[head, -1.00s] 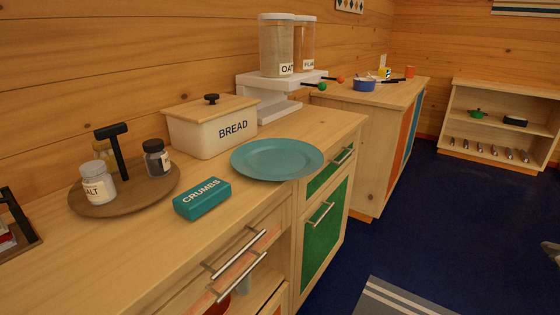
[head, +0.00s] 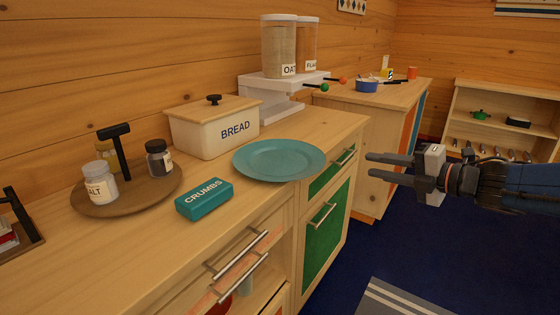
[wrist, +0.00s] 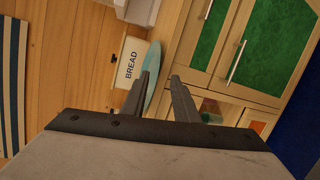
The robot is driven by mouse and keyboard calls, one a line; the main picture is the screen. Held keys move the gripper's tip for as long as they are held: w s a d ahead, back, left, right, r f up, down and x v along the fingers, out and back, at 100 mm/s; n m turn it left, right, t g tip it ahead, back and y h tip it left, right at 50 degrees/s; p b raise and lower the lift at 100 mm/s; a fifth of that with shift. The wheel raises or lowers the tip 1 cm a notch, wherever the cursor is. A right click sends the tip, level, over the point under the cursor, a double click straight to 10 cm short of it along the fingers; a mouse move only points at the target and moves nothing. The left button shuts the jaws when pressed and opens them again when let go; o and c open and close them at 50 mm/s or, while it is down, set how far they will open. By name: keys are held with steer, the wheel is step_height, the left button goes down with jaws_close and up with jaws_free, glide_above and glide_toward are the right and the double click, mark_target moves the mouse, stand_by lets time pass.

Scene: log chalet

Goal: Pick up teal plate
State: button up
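The teal plate (head: 279,159) lies flat on the wooden counter, its front rim at or slightly past the counter's front edge. My gripper (head: 368,165) is to the right of the plate in the head view, open and empty, its fingers pointing left toward the plate and apart from it. In the wrist view the plate (wrist: 152,78) shows edge-on as a thin strip, partly hidden behind one finger of my gripper (wrist: 161,82).
A bread box (head: 213,128) stands behind the plate, with a teal crumbs box (head: 204,199) to its front left. A round wooden tray (head: 128,200) holds jars. A white riser (head: 283,88) carries canisters.

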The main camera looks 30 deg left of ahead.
steer(key=x, duration=1.6)
steer(key=shift+s+f, duration=0.2)
steer(key=shift+c, duration=0.3)
jaws_close()
